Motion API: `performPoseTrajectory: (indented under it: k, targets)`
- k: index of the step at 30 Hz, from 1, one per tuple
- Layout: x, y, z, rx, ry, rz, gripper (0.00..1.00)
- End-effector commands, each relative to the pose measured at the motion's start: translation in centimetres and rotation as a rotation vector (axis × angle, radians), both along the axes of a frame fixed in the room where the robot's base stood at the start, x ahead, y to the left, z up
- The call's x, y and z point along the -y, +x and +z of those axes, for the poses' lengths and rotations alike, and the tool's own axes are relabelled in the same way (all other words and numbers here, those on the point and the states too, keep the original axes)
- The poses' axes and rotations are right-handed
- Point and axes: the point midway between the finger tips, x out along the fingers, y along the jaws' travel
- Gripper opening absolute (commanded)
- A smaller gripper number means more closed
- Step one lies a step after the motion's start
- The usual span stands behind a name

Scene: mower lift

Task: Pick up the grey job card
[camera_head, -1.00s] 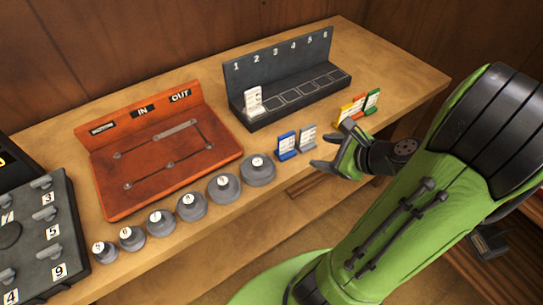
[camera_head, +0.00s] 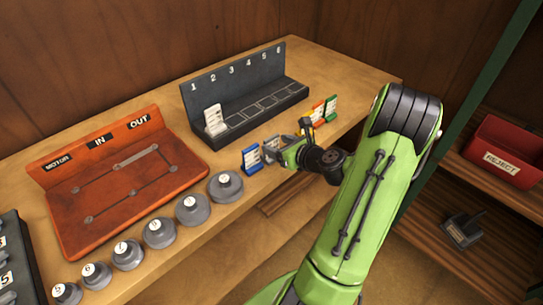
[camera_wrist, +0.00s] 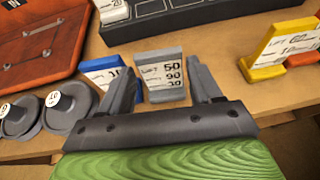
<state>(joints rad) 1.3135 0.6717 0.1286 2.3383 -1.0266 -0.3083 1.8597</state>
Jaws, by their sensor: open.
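The grey job card (camera_wrist: 161,76) stands upright on the bench near its front edge, with white label lines reading 50, 90 and 30 in the wrist view. My gripper (camera_wrist: 160,85) is open, with one finger to each side of the grey card; I cannot tell whether either finger touches it. In the head view my gripper (camera_head: 284,146) is at the bench's front edge and largely covers the grey card. The blue job card (camera_head: 252,158) stands just left of it; it also shows beside the left finger in the wrist view (camera_wrist: 104,71).
A black numbered rack (camera_head: 245,85) holding a white card in slot 1 stands behind. Yellow (camera_wrist: 275,50), orange and green cards stand to the right. Several round grey weights (camera_head: 190,207) and a red-brown board (camera_head: 180,165) lie left. A red reject bin (camera_head: 500,150) sits on the right shelf.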

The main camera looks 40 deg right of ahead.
Motion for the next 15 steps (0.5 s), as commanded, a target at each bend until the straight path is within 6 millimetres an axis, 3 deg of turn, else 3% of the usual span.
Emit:
performPoseTrajectory:
  k: [3, 10, 15]
  targets:
    - [0.0, 1.6, -0.9, -0.001, -0.001, 0.003, 0.64]
    - [0.1, 1.9, -0.9, -0.001, 0.001, -0.001, 0.64]
    - [0.1, 1.9, -0.9, -0.002, 0.0, -0.001, 0.39]
